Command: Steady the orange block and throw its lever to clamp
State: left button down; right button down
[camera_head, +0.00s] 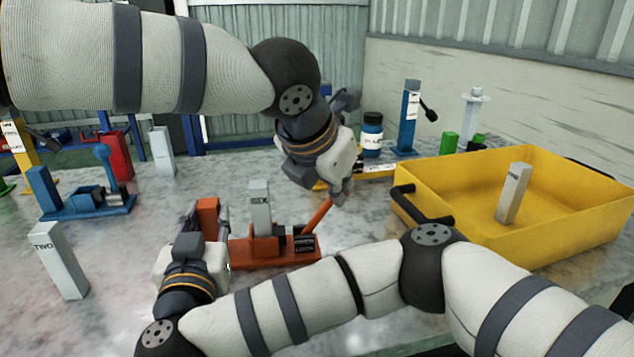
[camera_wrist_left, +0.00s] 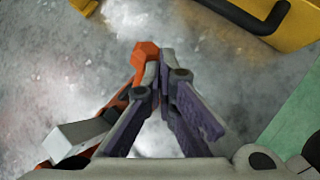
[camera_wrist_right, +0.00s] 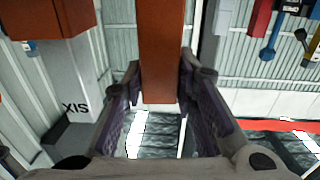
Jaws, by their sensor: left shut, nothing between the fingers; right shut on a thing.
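The orange block (camera_head: 275,250) sits on the marble table at the centre, with a grey piece marked SIX (camera_head: 260,205) upright in it. Its orange lever (camera_head: 318,215) leans up and to the right. My right gripper (camera_head: 203,238) is shut on the block's upright orange post (camera_head: 208,212), which runs between the fingers in the right wrist view (camera_wrist_right: 162,50). My left gripper (camera_head: 341,192) is shut and empty beside the lever's upper end. In the left wrist view the lever tip (camera_wrist_left: 147,52) lies just left of the fingers; whether they touch is unclear.
A yellow bin (camera_head: 450,235) holding a grey piece (camera_head: 513,192) stands at the right. A grey piece marked TWO (camera_head: 60,260) stands at the left. A blue clamp (camera_head: 88,202) is behind it. Blue and green items stand at the back.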

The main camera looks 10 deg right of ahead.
pick_arm(q)
jog(key=shift+s+d+f, duration=0.1)
jog(key=shift+d+f, duration=0.65)
jog(key=shift+d, duration=0.25)
jog(key=shift+s+d+f, duration=0.1)
jog(key=shift+d+f, duration=0.65)
jog(key=shift+d, duration=0.2)
jog(key=shift+a, duration=0.1)
jog(key=shift+w+a+f, duration=0.1)
jog(key=shift+a+f, duration=0.05)
jog(key=shift+a, duration=0.6)
jog(key=s+r, duration=0.8)
jog(key=r, duration=0.2)
jog(key=shift+d+r, duration=0.25)
jog(key=shift+d, duration=0.15)
